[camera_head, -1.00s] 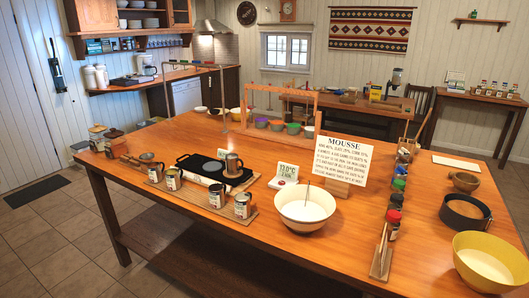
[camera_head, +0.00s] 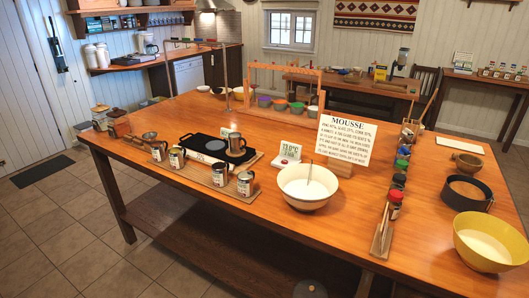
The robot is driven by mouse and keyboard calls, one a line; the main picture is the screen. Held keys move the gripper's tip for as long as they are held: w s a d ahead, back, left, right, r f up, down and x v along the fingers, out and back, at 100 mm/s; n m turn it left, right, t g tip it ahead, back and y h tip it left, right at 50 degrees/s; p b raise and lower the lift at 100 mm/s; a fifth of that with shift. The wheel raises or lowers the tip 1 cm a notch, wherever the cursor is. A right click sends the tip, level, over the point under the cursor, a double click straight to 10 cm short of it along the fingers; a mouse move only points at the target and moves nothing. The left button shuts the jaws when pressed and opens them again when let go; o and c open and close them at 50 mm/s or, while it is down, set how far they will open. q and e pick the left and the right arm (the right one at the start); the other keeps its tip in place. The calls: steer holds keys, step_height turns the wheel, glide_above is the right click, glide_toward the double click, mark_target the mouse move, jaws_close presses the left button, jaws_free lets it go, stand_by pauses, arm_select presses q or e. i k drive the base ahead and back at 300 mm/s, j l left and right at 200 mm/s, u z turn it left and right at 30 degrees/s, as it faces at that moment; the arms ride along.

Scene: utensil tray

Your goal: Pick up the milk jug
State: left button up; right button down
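A steel jug with a handle (camera_head: 236,145), which looks like the milk jug, stands upright at the right end of a black tray (camera_head: 203,142) on the wooden table. Several labelled metal cans or cups, such as one at the front (camera_head: 245,184), stand on a wooden board (camera_head: 200,178) in front of the tray. What the jug holds cannot be made out. Neither of my grippers is in view.
A white bowl with a utensil (camera_head: 308,187) stands right of the cans. A MOUSSE sign (camera_head: 346,138) is behind it. A spice row (camera_head: 397,180), dark round pan (camera_head: 467,192) and yellow bowl (camera_head: 490,237) are farther right. The table's front middle (camera_head: 290,225) is clear.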

mark_target(236, 138)
steer(key=i+j, duration=0.2)
steer(key=i+j+z, duration=0.15)
steer(key=j, duration=0.25)
steer(key=i+j, duration=0.25)
steer(key=i+j+z, duration=0.1)
steer(key=j, duration=0.35)
steer(key=i, duration=0.1)
